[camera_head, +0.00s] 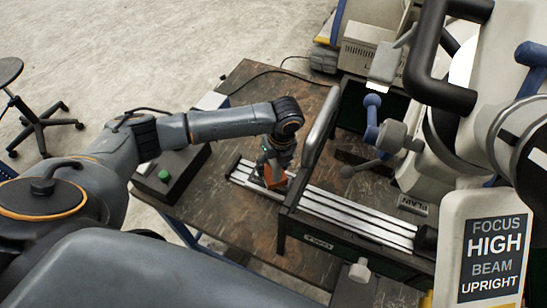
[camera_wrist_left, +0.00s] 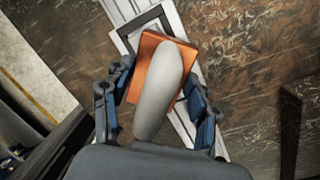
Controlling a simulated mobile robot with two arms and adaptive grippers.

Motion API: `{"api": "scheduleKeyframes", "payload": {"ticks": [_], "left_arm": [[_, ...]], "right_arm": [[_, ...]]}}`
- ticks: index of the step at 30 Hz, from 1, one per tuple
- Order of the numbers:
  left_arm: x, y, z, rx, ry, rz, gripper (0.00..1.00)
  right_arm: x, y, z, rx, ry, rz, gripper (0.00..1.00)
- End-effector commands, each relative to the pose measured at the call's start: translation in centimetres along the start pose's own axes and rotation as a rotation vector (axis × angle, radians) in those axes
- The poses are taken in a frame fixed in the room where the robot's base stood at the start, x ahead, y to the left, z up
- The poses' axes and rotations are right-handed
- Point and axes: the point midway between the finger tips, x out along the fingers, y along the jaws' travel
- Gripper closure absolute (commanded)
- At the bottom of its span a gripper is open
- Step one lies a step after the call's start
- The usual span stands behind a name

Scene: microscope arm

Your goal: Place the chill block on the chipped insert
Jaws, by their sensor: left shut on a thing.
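The chill block appears as a copper-orange block (camera_head: 272,177), low over the silver slotted rail (camera_head: 345,212) on the bench. In the left wrist view the orange block (camera_wrist_left: 144,60) is tilted, with a pale grey rounded grip (camera_wrist_left: 157,95) over its middle. My left gripper (camera_head: 276,168) is shut on the chill block, its fingers on either side. I cannot tell whether the block touches what is below. A dark square frame (camera_wrist_left: 124,40) shows partly under the block on the pale rail. I cannot make out the chipped insert. My right gripper is not in view.
A dark upright frame with a grey bar (camera_head: 317,130) stands just right of my left gripper. The large white microscope (camera_head: 480,150) fills the right side. A black box with a green button (camera_head: 164,175) sits left on the worn bench (camera_head: 225,200).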

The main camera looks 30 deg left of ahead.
Motion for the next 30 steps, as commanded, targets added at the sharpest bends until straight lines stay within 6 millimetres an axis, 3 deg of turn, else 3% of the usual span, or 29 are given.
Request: {"api": "scheduleKeyframes", "payload": {"ticks": [10, 11, 14, 25, 30], "left_arm": [[-0.1, -0.2, 0.2, -0.001, -0.003, -0.007, 1.0], [0.2, -0.1, 0.0, 0.0, -0.001, -0.002, 0.39], [0.2, -0.1, 0.0, 0.0, -0.001, -0.002, 0.19], [0.0, -0.1, 0.1, 0.0, -0.001, -0.003, 0.19], [-1.8, -0.2, 0.1, 0.0, -0.002, -0.006, 0.19]], "right_arm": [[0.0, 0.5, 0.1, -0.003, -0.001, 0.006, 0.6], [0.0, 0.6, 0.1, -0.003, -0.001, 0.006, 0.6], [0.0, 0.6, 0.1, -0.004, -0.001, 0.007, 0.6], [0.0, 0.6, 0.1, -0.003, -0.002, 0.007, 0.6], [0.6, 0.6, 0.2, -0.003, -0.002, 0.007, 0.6]]}}
